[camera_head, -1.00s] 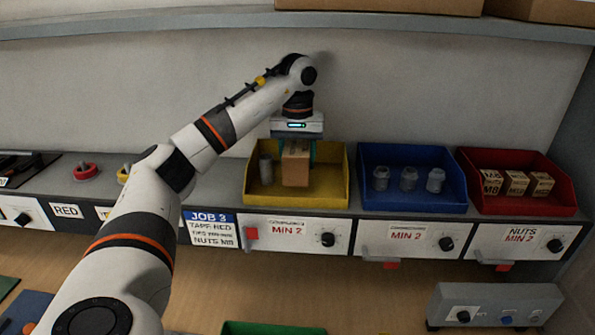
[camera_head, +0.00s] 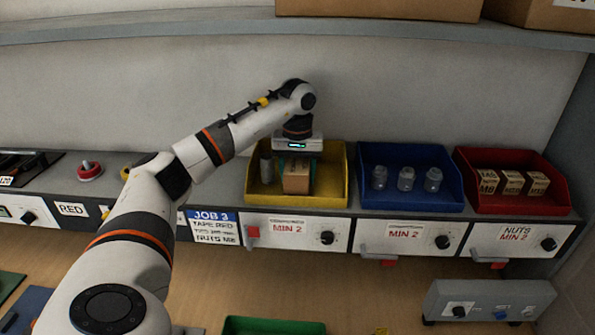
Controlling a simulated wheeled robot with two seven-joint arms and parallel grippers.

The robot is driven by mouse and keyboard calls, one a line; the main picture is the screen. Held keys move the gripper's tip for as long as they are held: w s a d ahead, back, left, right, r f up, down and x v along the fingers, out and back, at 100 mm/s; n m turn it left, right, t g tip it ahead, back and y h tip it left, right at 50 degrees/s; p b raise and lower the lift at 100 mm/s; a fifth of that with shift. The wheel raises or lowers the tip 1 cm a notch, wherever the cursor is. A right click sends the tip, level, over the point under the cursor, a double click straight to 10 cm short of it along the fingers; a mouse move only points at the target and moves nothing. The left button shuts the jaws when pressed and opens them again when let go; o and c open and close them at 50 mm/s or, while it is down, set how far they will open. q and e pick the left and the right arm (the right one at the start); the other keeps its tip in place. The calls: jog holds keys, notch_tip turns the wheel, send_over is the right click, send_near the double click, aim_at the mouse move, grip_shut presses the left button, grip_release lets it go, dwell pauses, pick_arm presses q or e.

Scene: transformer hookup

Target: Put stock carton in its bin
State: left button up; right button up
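A small brown carton (camera_head: 296,181) is low inside the yellow bin (camera_head: 335,192), near its middle. My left gripper (camera_head: 297,165) points down into this bin from above, its fingers around the top of the carton. Teal finger parts show at the carton's sides, but whether they press on it is too small to tell. A grey cylinder (camera_head: 266,168) stands in the same bin, left of the carton. My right gripper is not in view.
The blue bin (camera_head: 455,200) holds jars (camera_head: 407,179). The red bin (camera_head: 565,198) holds small cartons (camera_head: 512,183). A shelf (camera_head: 200,25) with large boxes runs above. A green tray (camera_head: 272,326) and a grey switch box (camera_head: 488,300) are at the front.

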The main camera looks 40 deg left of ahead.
aim_at(297, 161)
pick_arm(q)
jog(key=shift+o, duration=1.4)
jog(key=shift+r, duration=0.5)
notch_tip(297, 161, up, 5)
jog(key=shift+r+b, duration=0.2)
jog(key=shift+b, duration=0.55)
jog(key=shift+r, duration=0.75)
